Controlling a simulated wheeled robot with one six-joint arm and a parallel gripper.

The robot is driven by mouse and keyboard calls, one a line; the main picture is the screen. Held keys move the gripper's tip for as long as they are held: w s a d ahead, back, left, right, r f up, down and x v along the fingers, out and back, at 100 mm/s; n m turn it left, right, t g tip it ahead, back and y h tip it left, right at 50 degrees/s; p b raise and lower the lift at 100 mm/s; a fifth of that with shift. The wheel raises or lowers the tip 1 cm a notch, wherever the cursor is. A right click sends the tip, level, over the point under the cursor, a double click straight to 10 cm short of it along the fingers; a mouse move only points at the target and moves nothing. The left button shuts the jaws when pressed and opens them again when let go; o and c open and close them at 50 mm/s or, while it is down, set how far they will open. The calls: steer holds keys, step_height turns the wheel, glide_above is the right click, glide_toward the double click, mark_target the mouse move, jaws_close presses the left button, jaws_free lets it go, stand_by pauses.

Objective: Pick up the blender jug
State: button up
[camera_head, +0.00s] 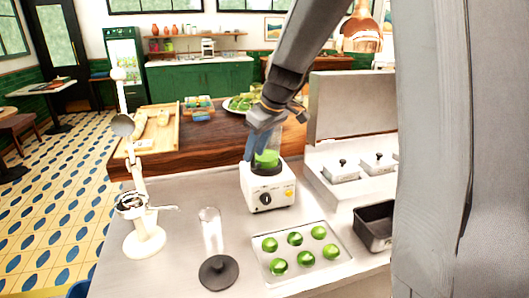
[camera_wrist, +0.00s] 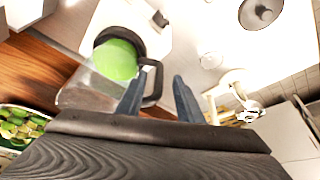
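The blender jug (camera_head: 268,158) is clear, with bright green contents and a black base and handle. It stands upright on the white blender base (camera_head: 268,189) on the steel counter. In the wrist view the jug (camera_wrist: 118,60) is at upper left, with its black handle (camera_wrist: 157,90) towards my fingers. My gripper (camera_head: 256,146) is open at the jug, partly covering it in the head view. In the wrist view the fingers (camera_wrist: 159,75) are apart, with the handle showing between them, nearer the left finger. I cannot tell whether either finger touches it.
A black lid (camera_head: 219,272), a clear glass (camera_head: 210,230) and a tray of limes (camera_head: 339,257) stand in front. A white lever press (camera_head: 145,238) is at left. A steel cabinet with raised lid (camera_head: 350,105) is at right. A wooden counter (camera_head: 180,160) lies behind.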

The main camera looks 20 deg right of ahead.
steer(key=shift+x, duration=1)
jaws_close()
steer(key=shift+w+r, duration=0.1)
stand_by(0.6)
